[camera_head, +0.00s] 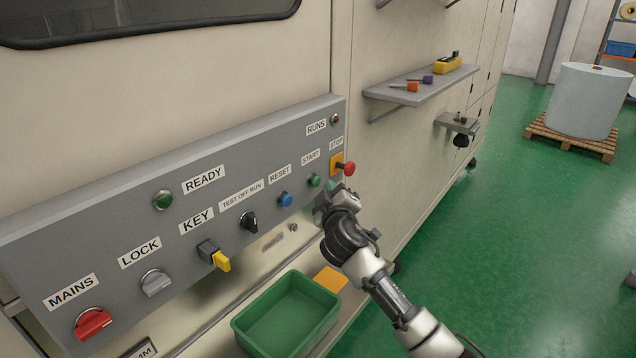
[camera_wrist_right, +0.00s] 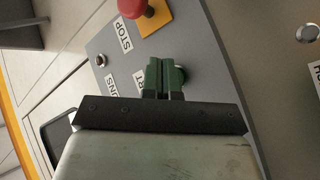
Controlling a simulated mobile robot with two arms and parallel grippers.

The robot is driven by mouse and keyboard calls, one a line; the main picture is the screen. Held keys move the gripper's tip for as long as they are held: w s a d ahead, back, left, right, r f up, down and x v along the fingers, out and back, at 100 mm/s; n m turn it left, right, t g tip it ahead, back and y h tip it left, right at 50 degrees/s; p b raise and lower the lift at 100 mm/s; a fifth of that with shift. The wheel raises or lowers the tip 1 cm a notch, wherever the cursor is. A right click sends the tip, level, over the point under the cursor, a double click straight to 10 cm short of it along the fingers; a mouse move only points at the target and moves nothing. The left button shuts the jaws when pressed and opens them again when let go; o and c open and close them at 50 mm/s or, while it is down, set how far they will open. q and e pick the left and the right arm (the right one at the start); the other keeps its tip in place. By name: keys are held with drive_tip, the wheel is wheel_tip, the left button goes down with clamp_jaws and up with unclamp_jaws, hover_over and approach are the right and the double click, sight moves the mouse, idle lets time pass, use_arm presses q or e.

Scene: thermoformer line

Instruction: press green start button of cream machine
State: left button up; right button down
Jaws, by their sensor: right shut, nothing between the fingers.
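The cream machine (camera_head: 200,75) carries a sloping grey control panel (camera_head: 130,205). The green start button (camera_head: 314,181) sits under the START label, left of the red stop button (camera_head: 348,168). My right gripper (camera_head: 322,203) is shut and empty, close in front of the panel, just below and right of the start button. In the right wrist view its fingertips (camera_wrist_right: 163,66) cover the spot beside the partly hidden START label (camera_wrist_right: 140,80), so the button is mostly hidden there. I cannot tell whether they touch it. My left gripper is not in view.
The blue reset button (camera_head: 286,199) and black test switch (camera_head: 249,222) are left of start. A yellow-tagged key (camera_head: 221,261) sticks out farther left. A green bin (camera_head: 287,318) stands below the panel. A shelf (camera_head: 420,88) juts out at right.

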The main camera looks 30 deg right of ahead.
drive_tip(key=shift+w, duration=0.15)
idle(0.6)
drive_tip(key=shift+w+a, duration=0.2)
drive_tip(key=shift+w, duration=0.05)
drive_tip(key=shift+w+a+b, duration=0.15)
drive_tip(key=shift+w+b, duration=0.25)
drive_tip(key=shift+w, duration=0.05)
idle(0.7)
drive_tip(key=shift+s, duration=0.15)
drive_tip(key=shift+s+d+p, duration=0.3)
drive_tip(key=shift+s, duration=0.4)
drive_tip(key=shift+s+d+p, duration=0.25)
drive_tip(key=shift+s+d, duration=0.05)
drive_tip(key=shift+s, duration=0.45)
drive_tip(key=shift+s+d+p, duration=0.25)
drive_tip(key=shift+s+d, duration=0.1)
drive_tip(key=shift+s, duration=0.45)
drive_tip(key=shift+s+d+p, duration=0.25)
drive_tip(key=shift+s+d, duration=0.05)
drive_tip(key=shift+s, duration=0.45)
